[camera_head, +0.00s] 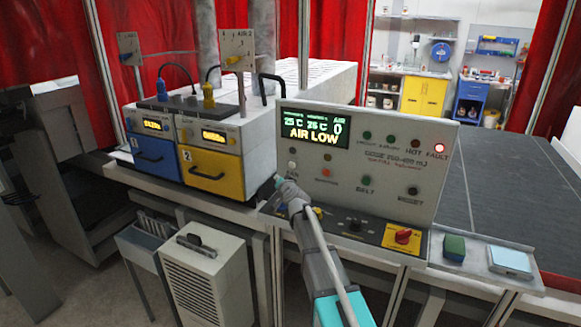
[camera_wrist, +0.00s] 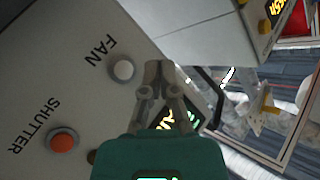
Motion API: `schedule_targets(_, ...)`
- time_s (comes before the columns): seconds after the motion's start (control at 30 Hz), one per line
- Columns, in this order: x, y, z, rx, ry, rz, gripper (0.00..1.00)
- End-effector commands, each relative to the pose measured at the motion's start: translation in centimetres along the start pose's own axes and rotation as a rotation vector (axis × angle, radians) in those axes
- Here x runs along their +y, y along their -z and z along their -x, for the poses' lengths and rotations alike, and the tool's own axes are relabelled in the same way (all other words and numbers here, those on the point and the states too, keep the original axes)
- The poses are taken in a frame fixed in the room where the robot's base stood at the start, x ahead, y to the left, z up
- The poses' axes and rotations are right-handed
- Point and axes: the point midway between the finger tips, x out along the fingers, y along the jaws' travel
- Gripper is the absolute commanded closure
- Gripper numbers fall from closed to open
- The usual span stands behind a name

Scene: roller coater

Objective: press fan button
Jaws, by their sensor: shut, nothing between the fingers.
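The fan button is a small white round button on the grey control panel, beside the word FAN. In the head view the fan button (camera_head: 292,165) is at the panel's lower left. In the wrist view the fan button (camera_wrist: 123,70) is fully visible, left of my fingertips. My gripper (camera_head: 279,181) is at the panel's left edge, a little below and left of the button. It is shut and empty; its fingers also show in the wrist view (camera_wrist: 165,68). I cannot tell the gap between fingertips and panel.
An orange-red shutter button (camera_wrist: 62,142) is near the fan button. The panel's display (camera_head: 312,129) reads AIR LOW, and a red fault lamp (camera_head: 441,148) glows. Blue (camera_head: 155,158) and yellow (camera_head: 212,170) drawers stand left.

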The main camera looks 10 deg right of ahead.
Motion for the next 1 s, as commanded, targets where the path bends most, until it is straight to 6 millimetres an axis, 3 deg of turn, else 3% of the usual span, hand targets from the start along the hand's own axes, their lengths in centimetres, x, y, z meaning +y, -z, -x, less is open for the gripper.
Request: schedule_targets(1.0, 4.0, 4.0, -5.7, -0.001, 0.001, 0.000, 1.00)
